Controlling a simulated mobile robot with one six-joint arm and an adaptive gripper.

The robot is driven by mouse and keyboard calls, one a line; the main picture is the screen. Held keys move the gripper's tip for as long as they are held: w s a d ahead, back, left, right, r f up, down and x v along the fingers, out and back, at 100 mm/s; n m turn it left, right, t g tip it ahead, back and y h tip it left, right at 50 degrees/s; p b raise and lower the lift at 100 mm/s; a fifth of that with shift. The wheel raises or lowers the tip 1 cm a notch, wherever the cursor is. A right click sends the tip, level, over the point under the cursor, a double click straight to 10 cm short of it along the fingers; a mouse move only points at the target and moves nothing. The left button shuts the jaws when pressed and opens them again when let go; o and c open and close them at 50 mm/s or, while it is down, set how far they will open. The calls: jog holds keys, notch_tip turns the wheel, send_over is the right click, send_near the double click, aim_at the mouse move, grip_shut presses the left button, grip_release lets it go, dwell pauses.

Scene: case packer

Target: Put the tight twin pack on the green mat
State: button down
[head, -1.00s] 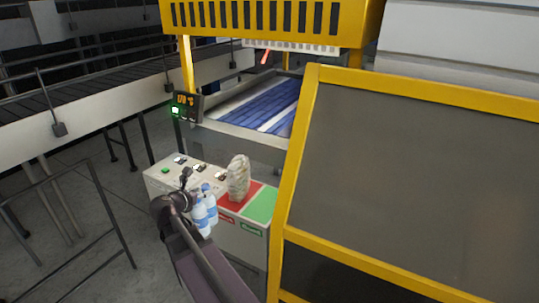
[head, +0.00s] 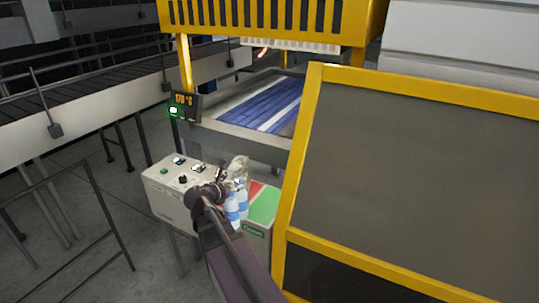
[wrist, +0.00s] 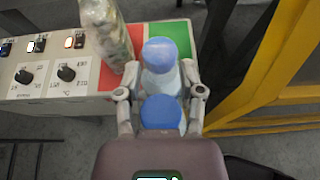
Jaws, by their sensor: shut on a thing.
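My gripper (wrist: 160,110) is shut on a twin pack of two bottles (wrist: 161,78) with blue caps, one behind the other in the wrist view. In the head view the twin pack (head: 236,206) shows upright at the end of my arm, in front of the red mat. The green mat (head: 264,205) lies at the right end of the control box top; it also shows in the wrist view (wrist: 179,38), just beyond the pack. Another wrapped pack (wrist: 106,35) stands on the red mat (wrist: 136,30). In the head view my arm and the held pack partly hide it.
The control box (head: 165,190) carries knobs and lit switches on its left part. A yellow-framed panel (head: 300,165) stands close to the right of the green mat. A conveyor with blue strips (head: 255,108) lies behind the box.

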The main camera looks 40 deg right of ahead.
jog(key=shift+w, duration=0.1)
dwell(0.3)
jog(key=shift+w+d, duration=0.15)
jog(key=w+d+r+m+g+p, duration=0.1)
jog(key=w+d, duration=0.1)
jog(key=d, duration=0.7)
jog(key=w+d+r+m+g+p, duration=0.1)
jog(key=w+d+r+g+p, duration=0.1)
jog(key=d, duration=0.7)
jog(key=shift+w+m+h, duration=0.2)
jog(key=shift+m+h, duration=0.1)
jog(key=shift+h, duration=0.1)
jog(key=shift+f, duration=0.25)
notch_tip(320, 180, down, 7)
jog(key=b, duration=0.8)
jog(key=shift+f, duration=0.2)
jog(key=shift+f+b, duration=0.5)
jog(key=shift+f, duration=0.05)
jog(key=shift+c, duration=0.7)
grip_release()
